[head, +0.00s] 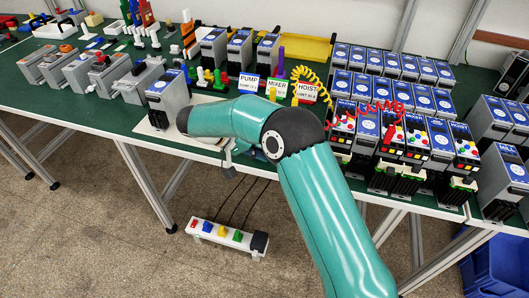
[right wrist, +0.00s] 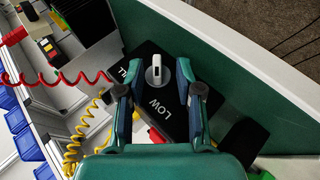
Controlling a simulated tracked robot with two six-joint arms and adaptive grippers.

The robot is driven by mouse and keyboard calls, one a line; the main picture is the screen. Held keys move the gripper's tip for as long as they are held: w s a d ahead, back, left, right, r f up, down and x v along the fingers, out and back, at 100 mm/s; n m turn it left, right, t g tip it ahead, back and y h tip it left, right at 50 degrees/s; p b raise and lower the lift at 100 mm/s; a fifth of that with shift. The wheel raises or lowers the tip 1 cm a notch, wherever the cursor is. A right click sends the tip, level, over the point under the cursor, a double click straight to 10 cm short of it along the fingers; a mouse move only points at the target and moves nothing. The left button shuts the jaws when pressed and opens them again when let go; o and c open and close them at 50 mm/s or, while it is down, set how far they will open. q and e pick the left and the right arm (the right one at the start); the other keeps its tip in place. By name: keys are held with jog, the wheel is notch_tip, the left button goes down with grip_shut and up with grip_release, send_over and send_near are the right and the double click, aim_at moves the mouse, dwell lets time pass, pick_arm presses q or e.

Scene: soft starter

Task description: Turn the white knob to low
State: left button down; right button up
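The white knob (right wrist: 157,72) is in the right wrist view, on a black panel (right wrist: 150,52). The word LOW is printed just below it in the picture. Part of another word, ending in L, shows to its left. The knob's long side runs roughly up and down in the picture. My right gripper (right wrist: 155,75) is open, with one finger on each side of the knob and gaps visible between. In the head view my teal right arm (head: 325,220) reaches over the table's front edge and hides the knob. My left gripper is not in view.
Blue-topped grey units (head: 168,95) stand along the green table (head: 125,125), with PUMP, MIXER and HOIST signs (head: 305,90) behind my arm. Coiled red (right wrist: 60,80) and yellow (right wrist: 72,145) cables hang near the right gripper. A white power strip (head: 226,238) lies below.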

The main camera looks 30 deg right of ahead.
jog(key=shift+r, duration=0.1)
jog(key=shift+w+a+r, duration=0.2)
jog(key=shift+a+r, duration=0.05)
jog(key=v, duration=1.1)
jog(key=shift+s+a+f, duration=0.1)
